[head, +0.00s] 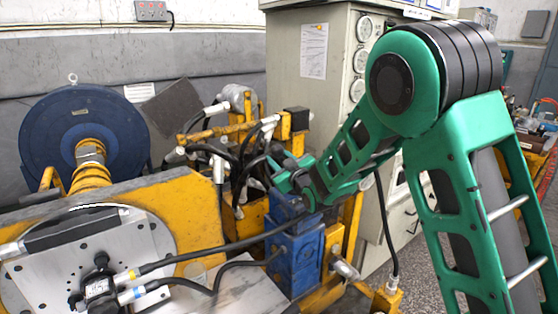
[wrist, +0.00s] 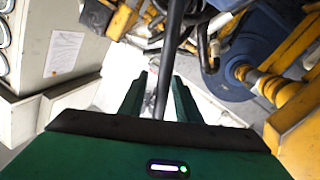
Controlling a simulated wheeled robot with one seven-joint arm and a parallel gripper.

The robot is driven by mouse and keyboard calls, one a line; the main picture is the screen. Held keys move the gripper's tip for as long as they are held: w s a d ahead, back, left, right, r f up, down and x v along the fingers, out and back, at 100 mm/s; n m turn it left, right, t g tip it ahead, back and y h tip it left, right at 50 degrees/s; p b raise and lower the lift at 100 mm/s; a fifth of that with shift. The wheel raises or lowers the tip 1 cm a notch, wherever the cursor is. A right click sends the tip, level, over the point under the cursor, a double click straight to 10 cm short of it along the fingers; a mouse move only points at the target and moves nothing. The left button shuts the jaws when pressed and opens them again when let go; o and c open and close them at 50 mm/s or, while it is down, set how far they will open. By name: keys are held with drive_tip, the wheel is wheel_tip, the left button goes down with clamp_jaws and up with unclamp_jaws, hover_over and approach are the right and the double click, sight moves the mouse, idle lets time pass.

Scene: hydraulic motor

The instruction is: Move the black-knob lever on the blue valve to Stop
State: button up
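The blue valve (head: 298,250) stands upright in the middle of the head view, with black hoses in front of it. My gripper (head: 284,182) is at the valve's top, reaching in from the right. In the wrist view my green fingers (wrist: 160,105) stand apart. A dark thin rod (wrist: 171,45) runs down from the top of that view into the gap between them. It looks like the lever, but I cannot tell for sure. No black knob is clearly visible; my gripper may hide it. I see no clear Stop mark.
A yellow frame (head: 188,228) with hoses and fittings surrounds the valve on the left. A blue round motor part (head: 75,140) sits at far left. A beige cabinet with gauges (head: 325,95) stands close behind the valve. Grey floor shows at the lower right.

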drive_tip(key=shift+w, duration=0.15)
drive_tip(key=shift+c, duration=0.2)
clamp_jaws()
drive_tip(key=shift+w+d+r+m+g, duration=0.15)
drive_tip(key=shift+w+d+m, duration=0.35)
drive_tip(key=shift+d+m, duration=0.25)
drive_tip(key=shift+w+d+r+m+g, duration=0.1)
drive_tip(key=shift+w+d+m+g, duration=0.1)
drive_tip(key=shift+w+d+m, duration=0.4)
drive_tip(key=shift+w+d+r+m+g, duration=0.15)
drive_tip(key=shift+w+d+m, duration=0.2)
drive_tip(key=shift+d+m, duration=0.55)
drive_tip(key=shift+o, duration=0.2)
unclamp_jaws()
drive_tip(key=shift+a, duration=0.1)
